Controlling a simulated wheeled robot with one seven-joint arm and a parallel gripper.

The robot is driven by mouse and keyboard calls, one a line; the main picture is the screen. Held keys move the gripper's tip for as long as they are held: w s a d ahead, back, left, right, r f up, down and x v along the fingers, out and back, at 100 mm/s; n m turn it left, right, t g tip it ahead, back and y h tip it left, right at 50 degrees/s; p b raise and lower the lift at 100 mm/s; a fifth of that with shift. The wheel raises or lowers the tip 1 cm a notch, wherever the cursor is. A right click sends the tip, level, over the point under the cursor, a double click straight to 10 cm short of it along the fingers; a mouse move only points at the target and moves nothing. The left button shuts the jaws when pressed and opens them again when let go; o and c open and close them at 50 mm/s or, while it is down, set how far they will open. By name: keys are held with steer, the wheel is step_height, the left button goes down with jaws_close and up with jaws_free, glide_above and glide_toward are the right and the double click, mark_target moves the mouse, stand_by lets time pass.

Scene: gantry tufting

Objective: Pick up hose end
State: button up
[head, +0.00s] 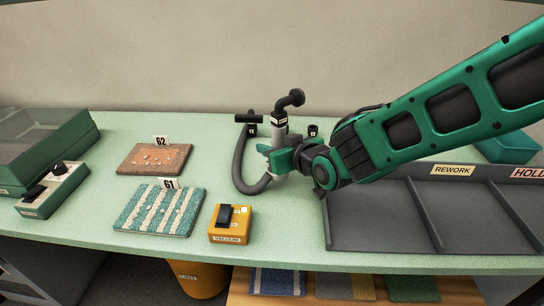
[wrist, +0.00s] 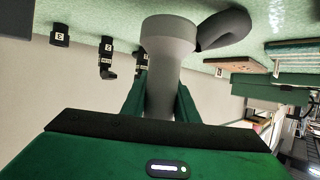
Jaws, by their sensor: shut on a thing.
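The hose end is a light grey cuff, upright between my fingers in the wrist view (wrist: 166,45). In the head view the hose end (head: 280,133) rises just above my gripper (head: 282,158). My green fingers are shut on it, one on each side; the wrist view also shows my gripper (wrist: 160,100). The dark grey hose (head: 239,165) leaves the cuff's lower end and loops to the left. In the wrist view the hose (wrist: 225,28) bends away at the upper right. My gripper hides part of the cuff in the head view.
Behind stand a black T-shaped fitting (head: 248,119), a black elbow (head: 291,99) and a short black fitting (head: 313,130). An orange vacuum switch box (head: 230,237) and tufted samples 61 (head: 133,215) and 62 (head: 135,166) lie left. A grey divided tray (head: 385,214) is right.

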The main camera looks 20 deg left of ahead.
steer(key=s+a+r, duration=0.2)
steer(key=s+r, duration=0.5)
steer(key=s, duration=0.4)
steer(key=shift+s+a+r, duration=0.15)
steer(key=shift+a+r, duration=0.15)
steer(key=shift+a, duration=0.05)
